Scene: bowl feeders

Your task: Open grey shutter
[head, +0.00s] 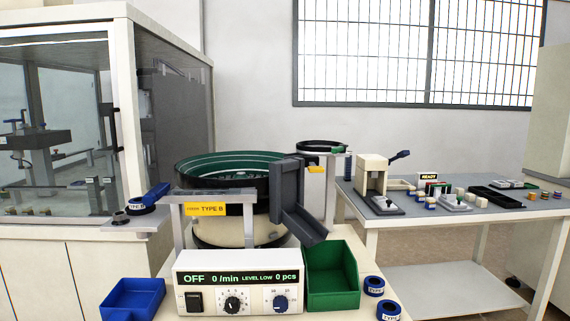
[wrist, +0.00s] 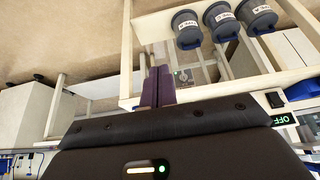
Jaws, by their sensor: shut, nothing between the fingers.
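A dark grey upright plate (head: 286,182) stands at the right side of the green-lined bowl feeder (head: 238,165) in the head view. It looks like the grey shutter, but I cannot tell for sure whether it is open or shut. A dark grey sloping chute (head: 304,224) runs from its foot towards the green bin (head: 332,277). My gripper (wrist: 157,72) shows in the wrist view with its two purple fingers together and nothing between them. It is not in the head view. The shutter cannot be made out in the wrist view.
A control box (head: 238,282) reading OFF stands in front of the feeder. A blue bin (head: 132,298) is at its left. A table with fixtures (head: 360,232) is at the right, and a glass enclosure (head: 172,110) at the left. Several lidded containers (wrist: 220,20) show in the wrist view.

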